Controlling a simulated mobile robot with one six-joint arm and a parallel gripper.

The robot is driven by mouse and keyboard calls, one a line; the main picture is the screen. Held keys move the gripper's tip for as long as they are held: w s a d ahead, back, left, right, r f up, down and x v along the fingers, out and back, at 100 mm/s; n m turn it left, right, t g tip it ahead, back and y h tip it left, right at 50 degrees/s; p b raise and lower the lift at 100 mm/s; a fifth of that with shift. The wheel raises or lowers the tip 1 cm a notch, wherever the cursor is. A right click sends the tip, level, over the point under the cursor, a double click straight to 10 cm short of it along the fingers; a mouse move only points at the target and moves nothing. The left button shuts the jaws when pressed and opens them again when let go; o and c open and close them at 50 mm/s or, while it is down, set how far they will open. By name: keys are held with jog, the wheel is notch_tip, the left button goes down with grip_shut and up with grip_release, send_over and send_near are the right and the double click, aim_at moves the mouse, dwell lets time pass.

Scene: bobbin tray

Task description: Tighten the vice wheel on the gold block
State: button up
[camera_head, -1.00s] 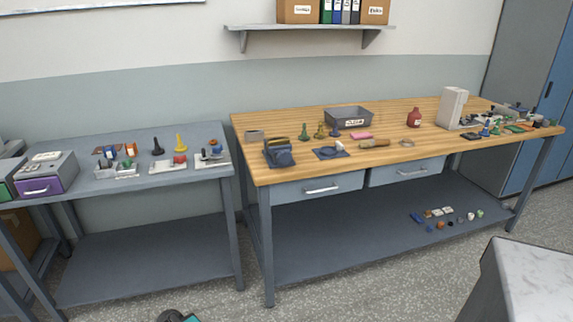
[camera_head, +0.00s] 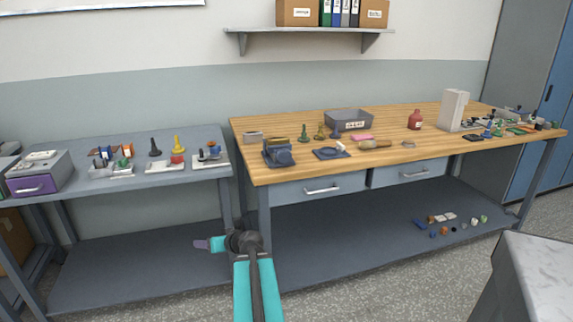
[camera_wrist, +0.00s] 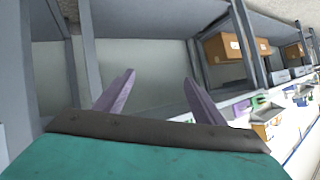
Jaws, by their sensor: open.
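The blue-grey vice (camera_head: 279,154) stands near the front left corner of the wooden workbench in the head view. A gold-brown block (camera_head: 277,142) shows at its top. The vice wheel faces the front, but its details are too small to make out. My gripper (camera_head: 197,244) is low in front of the grey table, left of and below the vice, and well apart from it. In the wrist view its two purple fingers (camera_wrist: 156,95) are spread with nothing between them. The vice is not in the wrist view.
The wooden workbench (camera_head: 310,176) has drawers below its front edge. A grey tray (camera_head: 348,121), a blue plate (camera_head: 331,153) and chess-like pieces stand near the vice. The grey table (camera_head: 140,183) with small parts is at the left. A marble-topped block (camera_head: 545,262) is at the lower right.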

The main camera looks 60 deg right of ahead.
jog(key=s+d+r+m+h+b, duration=0.4)
jog(key=s+d+r+h, duration=0.6)
jog(key=s+d+r, duration=1.1)
jog(key=s+r, duration=0.1)
jog(key=s, duration=0.1)
jog(key=shift+s, duration=0.35)
jog(key=shift+w+t, duration=0.2)
jog(key=shift+t, duration=0.1)
